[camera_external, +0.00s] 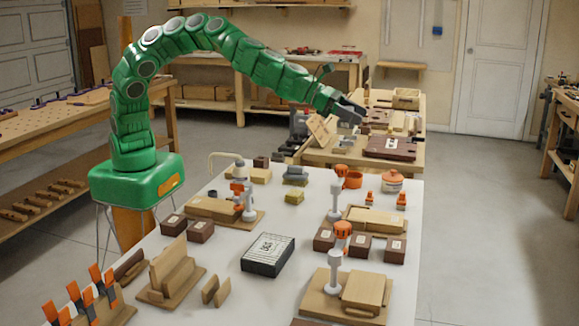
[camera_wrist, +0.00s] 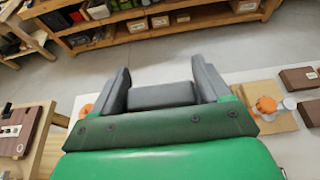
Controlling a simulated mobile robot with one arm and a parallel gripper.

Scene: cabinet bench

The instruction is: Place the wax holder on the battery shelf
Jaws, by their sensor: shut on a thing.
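My gripper (camera_external: 351,110) is at the end of the raised green arm, over the near left part of the far wooden bench (camera_external: 345,157). Its dark grey fingers also show in the wrist view (camera_wrist: 160,68), spaced apart, with the held thing not clearly visible between them. A tilted light wooden piece with a pale label (camera_external: 321,130) shows just left of the fingers; I cannot tell whether they touch it. I take the held thing to be the wax holder, but its label is unreadable. I cannot tell which thing is the battery shelf.
The white table (camera_external: 215,285) in front holds a black labelled box (camera_external: 268,255), several brown blocks and wooden stands with orange-topped posts (camera_external: 342,235). A dark brown board (camera_external: 390,147) lies on the far bench. Floor is free to the right.

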